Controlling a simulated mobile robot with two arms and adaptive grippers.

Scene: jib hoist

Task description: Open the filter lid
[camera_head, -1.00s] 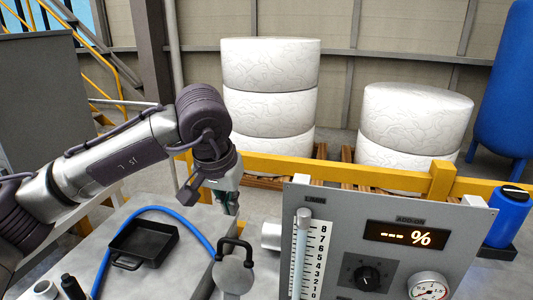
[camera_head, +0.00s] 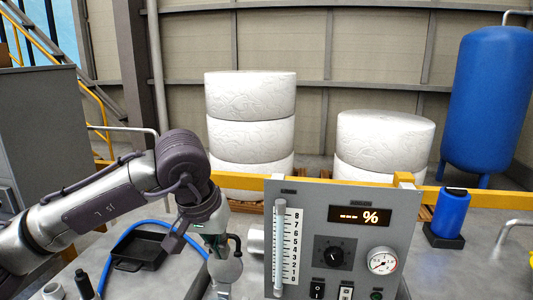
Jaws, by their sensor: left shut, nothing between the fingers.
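A rounded grey metal part (camera_head: 225,270) with a dark curved handle (camera_head: 236,243) stands at the bottom centre, left of the instrument panel; it looks like the filter and its lid. I cannot make out the seam of the lid or whether it is raised. My left gripper (camera_head: 214,247) is shut and empty. It points down just left of the dark handle, very close to the grey part. I cannot tell whether it touches. My right gripper is not in view.
The grey instrument panel (camera_head: 400,225) with level gauge, display, knob and dial stands right of the filter. A black tray (camera_head: 143,249) and a blue hose (camera_head: 128,233) lie to the left. A yellow rail (camera_head: 462,202), white stacked rolls (camera_head: 250,137) and a blue tank (camera_head: 485,108) stand behind.

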